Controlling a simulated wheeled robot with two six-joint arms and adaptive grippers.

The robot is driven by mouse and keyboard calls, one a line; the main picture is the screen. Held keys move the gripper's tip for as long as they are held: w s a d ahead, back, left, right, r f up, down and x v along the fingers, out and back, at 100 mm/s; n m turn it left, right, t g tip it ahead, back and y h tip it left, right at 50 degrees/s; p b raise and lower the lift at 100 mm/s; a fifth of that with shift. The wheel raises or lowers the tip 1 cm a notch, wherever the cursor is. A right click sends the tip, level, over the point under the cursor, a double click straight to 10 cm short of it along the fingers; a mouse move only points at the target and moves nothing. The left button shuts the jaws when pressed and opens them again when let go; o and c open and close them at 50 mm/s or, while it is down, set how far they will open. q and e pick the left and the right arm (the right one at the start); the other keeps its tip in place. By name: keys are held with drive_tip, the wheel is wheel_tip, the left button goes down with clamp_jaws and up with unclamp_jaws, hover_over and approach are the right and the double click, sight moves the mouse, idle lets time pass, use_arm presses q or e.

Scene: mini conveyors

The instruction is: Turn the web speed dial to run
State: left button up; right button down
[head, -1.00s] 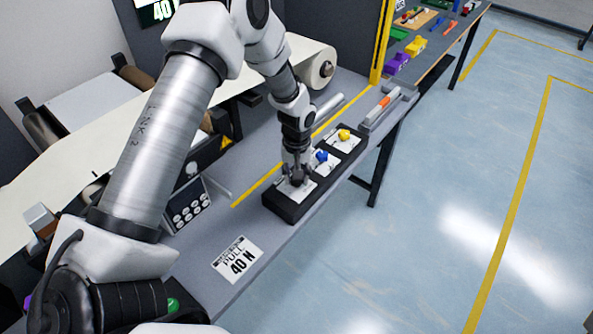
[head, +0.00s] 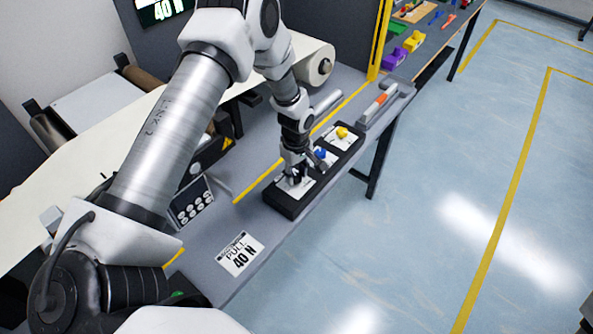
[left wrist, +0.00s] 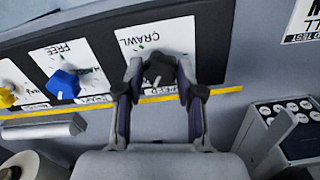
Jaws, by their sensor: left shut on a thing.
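The web speed dial is a black knob (left wrist: 160,68) on a white plate at the near end of a black panel. In the left wrist view its plate reads CRAWL beside a small green mark, and a pale line shows on the knob, pointing downward and a little left. The word run is not visible. My left gripper (left wrist: 161,75) is shut on this knob, one finger on each side. In the head view the left gripper (head: 294,174) stands over the plate and hides most of the knob. My right gripper is not in view.
A blue dial (left wrist: 63,84) and a yellow dial (left wrist: 6,97) sit in line on the same black panel (head: 288,206). A control box with several round buttons (head: 190,202) and a PULL 40 N card (head: 240,254) are nearby. A paper web (head: 80,165) runs at left.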

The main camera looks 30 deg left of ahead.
sight(295, 175)
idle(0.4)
use_arm(q)
drive_tip(key=o, duration=1)
drive_tip(key=shift+o, duration=0.8)
drive_tip(key=shift+a+f, duration=0.1)
drive_tip(key=shift+a, duration=0.1)
wheel_tip(295, 175, up, 12)
drive_tip(key=shift+w, duration=0.1)
